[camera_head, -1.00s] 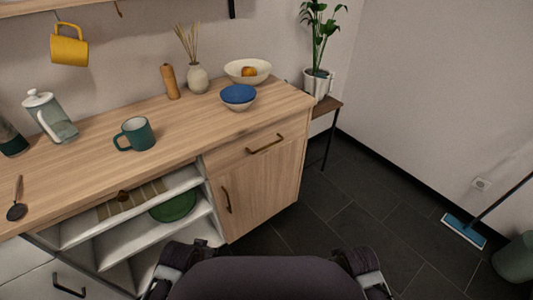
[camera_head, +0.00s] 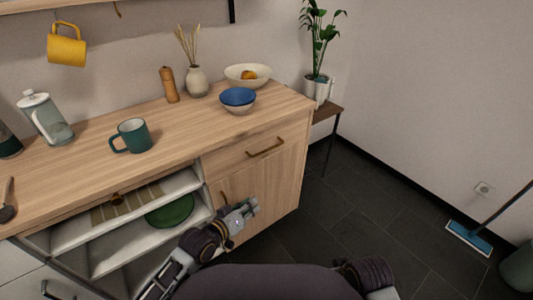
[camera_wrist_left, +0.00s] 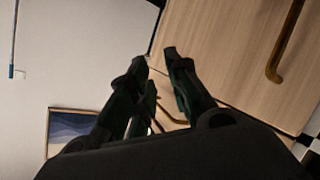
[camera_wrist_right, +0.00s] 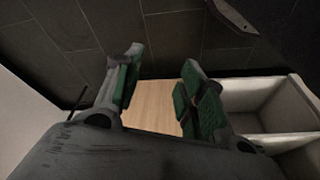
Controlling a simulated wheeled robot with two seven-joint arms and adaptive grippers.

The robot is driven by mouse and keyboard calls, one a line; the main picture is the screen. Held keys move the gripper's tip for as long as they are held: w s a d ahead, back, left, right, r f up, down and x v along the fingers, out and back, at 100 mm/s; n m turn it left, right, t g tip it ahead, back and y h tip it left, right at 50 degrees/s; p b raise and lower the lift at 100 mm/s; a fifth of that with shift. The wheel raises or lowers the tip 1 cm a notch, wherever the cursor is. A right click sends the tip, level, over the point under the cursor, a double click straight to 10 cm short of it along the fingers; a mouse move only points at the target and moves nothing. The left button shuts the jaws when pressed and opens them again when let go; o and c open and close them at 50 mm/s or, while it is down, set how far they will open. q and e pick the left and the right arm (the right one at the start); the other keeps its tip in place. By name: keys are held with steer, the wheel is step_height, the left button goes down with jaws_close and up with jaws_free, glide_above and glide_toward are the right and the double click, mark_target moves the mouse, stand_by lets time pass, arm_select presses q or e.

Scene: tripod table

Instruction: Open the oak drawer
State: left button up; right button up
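The oak drawer (camera_head: 235,157) is shut, at the top right of the wooden cabinet, with a bronze bar handle (camera_head: 266,147). Below it is a wooden door (camera_head: 275,185), partly hidden by my arm. My left gripper (camera_head: 250,206) is in front of this door, below the drawer handle and apart from it. In the left wrist view its fingers (camera_wrist_left: 155,55) are apart with nothing gripped. A bronze handle (camera_wrist_left: 285,45) shows at the right there and another lies beyond the fingers; I cannot tell which is the drawer's. My right gripper (camera_wrist_right: 162,58) is open and empty.
The counter (camera_head: 180,130) above holds a green mug (camera_head: 132,136), a blue bowl (camera_head: 238,96) and other items. Open white shelves with a green plate (camera_head: 170,210) are left of the door. The dark floor (camera_head: 345,220) to the right is clear near the cabinet.

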arm_select(q)
steer(key=w+a+r+n+t+h, duration=0.2)
steer(key=w+r+n+t+h, duration=0.2)
steer(key=w+r+t, duration=0.1)
steer(key=shift+w+r, duration=0.5)
steer(key=shift+w, duration=0.4)
arm_select(e)
steer(key=shift+s+a+f+y, duration=0.15)
steer(key=shift+s+a+f, duration=0.05)
steer(key=shift+a+f, duration=0.4)
steer(key=shift+s+a+f+y, duration=0.15)
steer(key=shift+a+f, duration=0.4)
steer(key=shift+f, duration=0.05)
arm_select(q)
steer(key=shift+w, duration=0.1)
steer(key=b, duration=0.2)
glide_toward(266, 151)
steer(key=f+x, duration=0.1)
steer(key=x, duration=0.2)
steer(key=b+x, duration=0.1)
steer(key=x, duration=0.6)
steer(key=shift+r, duration=0.2)
steer(key=shift+d, duration=0.1)
arm_select(e)
steer(key=f, duration=0.1)
steer(key=a, duration=0.1)
steer(key=f+t+y, duration=0.1)
steer(key=shift+w+a+f, duration=0.3)
steer(key=shift+f, duration=0.05)
